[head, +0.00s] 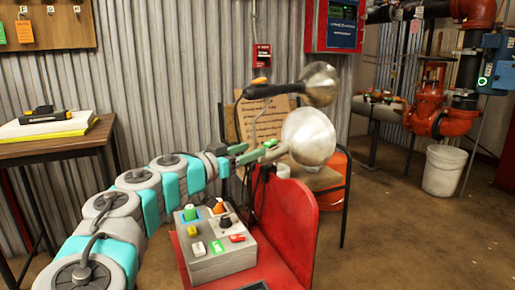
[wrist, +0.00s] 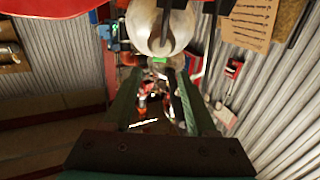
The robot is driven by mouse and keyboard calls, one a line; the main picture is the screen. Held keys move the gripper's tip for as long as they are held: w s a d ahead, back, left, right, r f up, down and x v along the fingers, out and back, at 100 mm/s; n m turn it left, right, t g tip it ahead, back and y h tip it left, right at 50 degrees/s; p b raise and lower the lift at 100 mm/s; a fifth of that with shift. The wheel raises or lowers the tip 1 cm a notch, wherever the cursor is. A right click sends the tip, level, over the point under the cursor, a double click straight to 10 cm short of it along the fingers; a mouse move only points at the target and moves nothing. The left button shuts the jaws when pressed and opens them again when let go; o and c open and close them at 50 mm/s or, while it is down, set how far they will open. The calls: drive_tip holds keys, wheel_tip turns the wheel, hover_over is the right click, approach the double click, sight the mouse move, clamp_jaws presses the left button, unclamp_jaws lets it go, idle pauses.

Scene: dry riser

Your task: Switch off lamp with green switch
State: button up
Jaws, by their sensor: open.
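A lamp (head: 308,138) with a round silver shade is in the middle of the head view. A small green switch (head: 270,143) sits on its neck, left of the shade. The lamp (wrist: 158,28) also shows at the top of the wrist view, with the green switch (wrist: 159,60) just below its shade. My gripper (head: 249,153) is open and reaches from the left, its fingertips close to the green switch. In the wrist view the switch lies just beyond the gap of my gripper (wrist: 158,76). I cannot tell whether they touch.
A second silver lamp (head: 320,84) with a black neck and an orange switch (head: 260,81) stands just above and behind. A grey button box (head: 222,256) and a red panel (head: 287,225) are below. A wooden table (head: 60,146) is at left.

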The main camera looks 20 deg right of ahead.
drive_tip(key=shift+v, duration=1.3)
